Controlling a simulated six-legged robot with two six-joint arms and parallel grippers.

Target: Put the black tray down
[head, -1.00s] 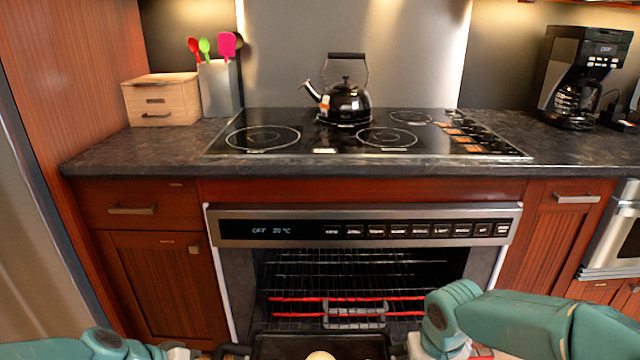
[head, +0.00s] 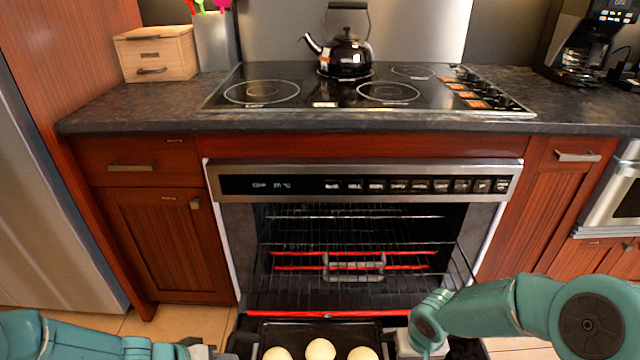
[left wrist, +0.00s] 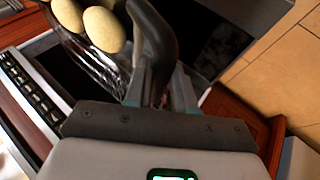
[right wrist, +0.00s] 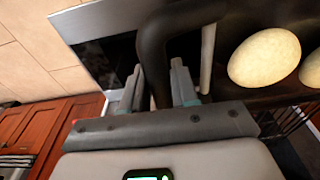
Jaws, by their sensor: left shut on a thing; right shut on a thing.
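The black tray (head: 330,328) is at the bottom centre of the head view, in front of the open oven (head: 360,230). Several pale round dough balls (head: 319,349) lie on it; the near part of the tray is cut off. My left gripper (left wrist: 160,90) is shut on the tray's dark curved handle (left wrist: 155,35) at the left end. My right gripper (right wrist: 155,85) is shut on the other handle (right wrist: 153,45) at the right end. Pale balls show close to the handles in both wrist views. I cannot tell whether the tray's underside touches anything.
Wire racks (head: 350,217) and red bars (head: 290,254) show inside the oven. Above is a cooktop (head: 320,98) with a black kettle (head: 345,55). A wooden box (head: 155,55) and a coffee maker (head: 585,45) stand on the counter (head: 110,105). Floor shows at left.

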